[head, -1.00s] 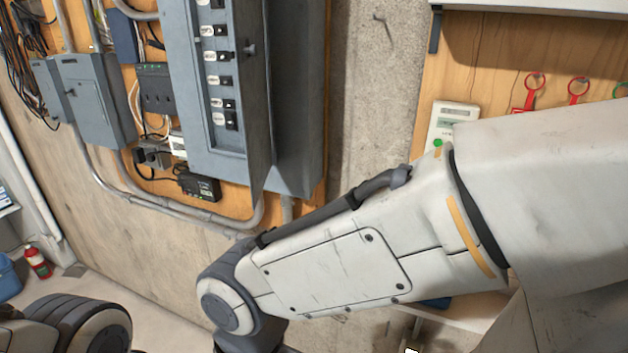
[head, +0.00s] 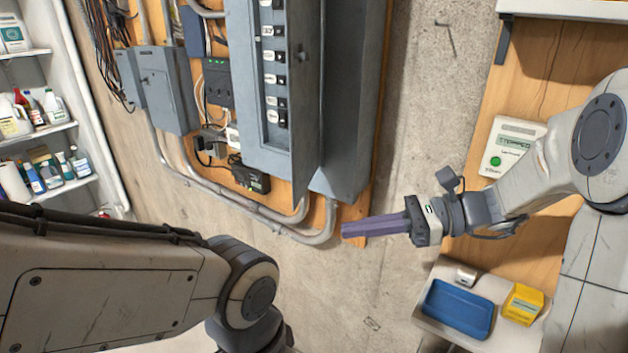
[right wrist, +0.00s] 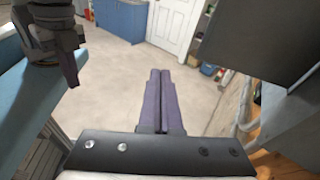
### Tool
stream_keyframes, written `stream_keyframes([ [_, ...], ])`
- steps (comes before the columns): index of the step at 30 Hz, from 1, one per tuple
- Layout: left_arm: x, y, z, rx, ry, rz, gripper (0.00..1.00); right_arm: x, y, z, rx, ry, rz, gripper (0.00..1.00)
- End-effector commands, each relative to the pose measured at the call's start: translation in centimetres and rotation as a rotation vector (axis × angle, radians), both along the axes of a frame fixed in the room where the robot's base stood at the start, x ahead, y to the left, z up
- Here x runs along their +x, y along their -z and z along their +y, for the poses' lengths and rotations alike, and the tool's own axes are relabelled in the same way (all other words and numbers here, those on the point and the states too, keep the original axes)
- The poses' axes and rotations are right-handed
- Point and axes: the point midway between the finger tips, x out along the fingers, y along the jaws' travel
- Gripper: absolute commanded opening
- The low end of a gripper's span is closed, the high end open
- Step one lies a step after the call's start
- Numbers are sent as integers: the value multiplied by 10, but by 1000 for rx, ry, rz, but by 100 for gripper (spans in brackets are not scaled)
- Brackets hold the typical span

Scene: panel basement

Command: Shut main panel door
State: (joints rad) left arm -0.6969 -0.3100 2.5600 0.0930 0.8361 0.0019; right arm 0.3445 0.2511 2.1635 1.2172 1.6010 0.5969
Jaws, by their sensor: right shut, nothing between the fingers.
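The main panel (head: 274,140) is a grey metal box on the wall in the head view, with a column of labelled black breakers exposed. Its grey door (head: 311,100), bearing a small dark knob, stands open and is seen at a steep angle. My right gripper (head: 343,230) is below and right of the panel, apart from it. Its purple fingers are together and empty, pointing left; they also show in the right wrist view (right wrist: 160,75). A dark gripper, apparently my left (right wrist: 72,75), hangs at upper left there; its finger gap is unclear.
Conduits (head: 240,208) run below the panel. A smaller grey box (head: 170,90) hangs to its left. A shelf with a blue tray (head: 457,309) and a yellow box (head: 522,304) is at lower right. Grey surfaces (right wrist: 255,40) crowd the right wrist view's right side; open floor lies ahead.

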Motion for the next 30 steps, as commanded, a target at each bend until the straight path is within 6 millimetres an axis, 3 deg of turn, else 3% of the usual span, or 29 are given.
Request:
stream_keyframes([
  [1,0,-2,0,0,0,0,0,17,-10,-21,70,85,26,0],
  [3,0,-2,0,0,0,0,0,32,-22,-42,146,159,46,0],
  [8,0,-5,0,0,0,0,0,46,-34,-59,223,228,60,0],
  [14,0,-17,0,0,-1,0,0,53,-37,-32,226,226,63,0],
  [24,0,-45,0,0,2,0,0,72,-37,38,223,225,63,0],
  [30,0,-59,0,0,5,0,0,80,-36,64,222,227,60,0],
])
